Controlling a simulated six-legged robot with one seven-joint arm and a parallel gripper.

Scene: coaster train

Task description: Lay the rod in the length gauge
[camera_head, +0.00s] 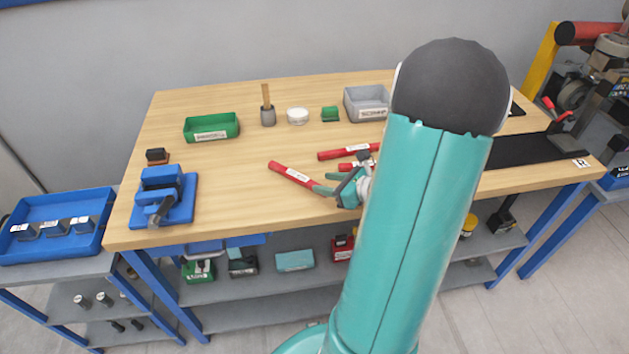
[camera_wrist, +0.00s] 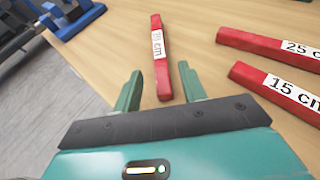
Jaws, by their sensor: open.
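Three red bars with white length labels lie on the wooden bench. The left bar (camera_head: 290,174) points at my gripper (camera_head: 328,183); it also shows in the wrist view (camera_wrist: 157,30), its label turned sideways and hard to read. There its near end appears between my fingers (camera_wrist: 160,72), which are open and hold nothing. I cannot tell how far above the bar they are. A bar marked 25 cm (camera_wrist: 262,45) and one marked 15 cm (camera_wrist: 275,88) lie to the right in the wrist view. I cannot make out which thing is the length gauge.
A blue vise (camera_head: 163,190) stands at the bench's left. A green tray (camera_head: 211,127), a grey bin (camera_head: 366,103), a pot with a wooden handle (camera_head: 267,112) and a white round tub (camera_head: 297,116) stand at the back. The bench between vise and left bar is clear.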

